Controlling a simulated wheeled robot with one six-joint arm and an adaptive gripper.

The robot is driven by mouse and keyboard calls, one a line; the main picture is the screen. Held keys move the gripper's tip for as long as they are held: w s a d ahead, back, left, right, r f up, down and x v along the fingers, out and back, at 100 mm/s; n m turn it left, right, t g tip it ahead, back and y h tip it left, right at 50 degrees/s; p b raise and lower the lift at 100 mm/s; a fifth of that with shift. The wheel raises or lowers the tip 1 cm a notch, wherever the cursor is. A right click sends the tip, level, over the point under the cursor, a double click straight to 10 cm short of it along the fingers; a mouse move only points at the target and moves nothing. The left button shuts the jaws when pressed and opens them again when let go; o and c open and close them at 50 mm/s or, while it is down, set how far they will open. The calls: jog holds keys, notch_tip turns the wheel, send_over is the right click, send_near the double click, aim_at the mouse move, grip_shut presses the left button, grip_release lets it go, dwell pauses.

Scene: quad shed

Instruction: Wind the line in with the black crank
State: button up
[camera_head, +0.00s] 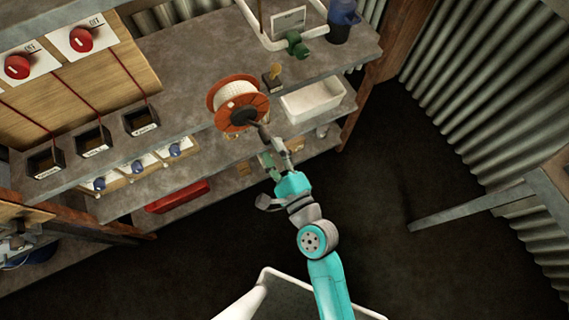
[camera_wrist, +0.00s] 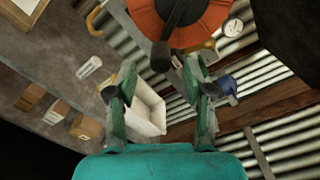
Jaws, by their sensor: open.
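The orange reel (camera_head: 216,97), wound with white line (camera_head: 238,92), stands at the front edge of the upper shelf; it also shows at the top of the wrist view (camera_wrist: 208,18). The black crank (camera_head: 263,132) is on the reel's near face, its handle pointing out toward my gripper. My gripper (camera_head: 273,153) is open just below and in front of the handle. In the wrist view, the crank handle (camera_wrist: 160,56) is seen between and slightly beyond the two fingertips (camera_wrist: 162,76). I cannot tell whether either finger touches it.
A white bin (camera_head: 312,100) sits right of the reel, with a green object (camera_head: 296,45) and a dark blue container (camera_head: 341,22) behind. Black boxes (camera_head: 141,121) and red switches (camera_head: 81,39) are at left. A red box (camera_head: 178,196) lies low.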

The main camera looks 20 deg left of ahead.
jog(key=v, duration=0.6)
jog(key=shift+s+d, duration=0.25)
jog(key=shift+d, duration=0.05)
jog(key=s+d+f+n+t+h, duration=0.1)
jog(key=s+d+f+n+h, duration=0.2)
jog(key=d, duration=0.7)
jog(key=s+d+f+n+t+h, duration=0.1)
jog(key=s+d+n+t+h, duration=0.15)
jog(key=s+d+h, duration=0.45)
jog(key=s+d+r+n+h, duration=0.3)
jog(key=s+d+r+n, duration=0.4)
jog(key=s+d+n, duration=0.2)
jog(key=shift+s+d+h, duration=0.3)
jog(key=shift+s+d, duration=0.05)
jog(key=shift+d, duration=0.6)
jog(key=shift+g, duration=0.25)
